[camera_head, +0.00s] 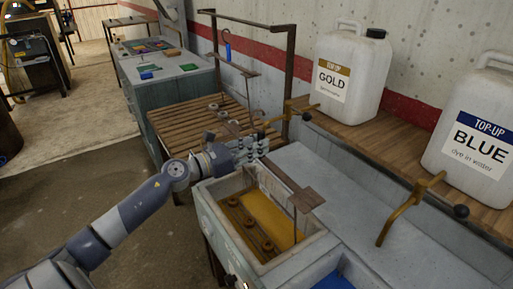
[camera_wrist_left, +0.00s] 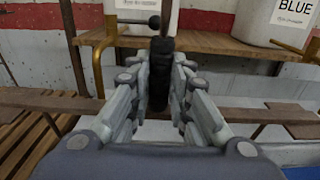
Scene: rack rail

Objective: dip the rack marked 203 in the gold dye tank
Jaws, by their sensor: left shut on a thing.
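My left gripper (camera_head: 252,150) is at the back edge of the gold dye tank (camera_head: 212,212). In the left wrist view the gripper (camera_wrist_left: 158,88) is shut on an upright dark grip (camera_wrist_left: 160,72). A rack's brown top bar (camera_head: 290,183) runs from beside the gripper across the tank, with a thin rod hanging down. A lower bar with several round brown pieces (camera_head: 249,223) shows inside the tank, beside golden dye (camera_head: 268,214). I cannot tell how deep these pieces sit. No number 203 is legible. My right gripper is not in view.
Another rack (camera_head: 240,66) with a blue hook and round pieces hangs at the slatted drain table (camera_head: 180,122). Gold (camera_head: 345,75) and blue (camera_head: 477,140) jugs stand on the wooden shelf. Brass brackets (camera_head: 405,205) stick out. A blue tank (camera_head: 333,281) is at the front.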

